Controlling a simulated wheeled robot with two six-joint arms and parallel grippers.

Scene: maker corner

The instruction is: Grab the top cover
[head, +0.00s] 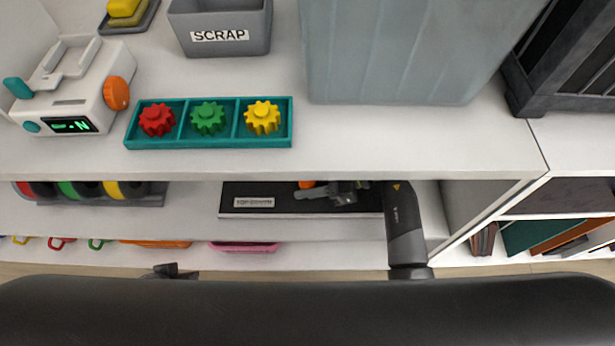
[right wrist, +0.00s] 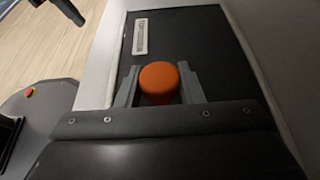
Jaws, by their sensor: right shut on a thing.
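The top cover (head: 270,191) is a flat dark panel with a pale label, lying on the shelf below the worktop; the label's small print is hard to read. An orange knob stands up from it, and the knob (right wrist: 160,80) shows clearly in the right wrist view. My right gripper (head: 318,190) reaches in under the worktop edge and is shut on the knob, one finger on each side. The panel also shows in the right wrist view (right wrist: 195,40) and appears to lie flat. My left gripper (head: 170,271) shows only as a small dark part at the lower left; its fingers are unclear.
The worktop edge overhangs the shelf. On the worktop are a teal tray (head: 209,143) with three gears, a grey SCRAP bin (head: 222,40), a white device (head: 75,95) and a large grey-blue container (head: 390,50). Coloured spools (head: 95,190) are left of the cover, and a shelf divider (head: 492,212) right.

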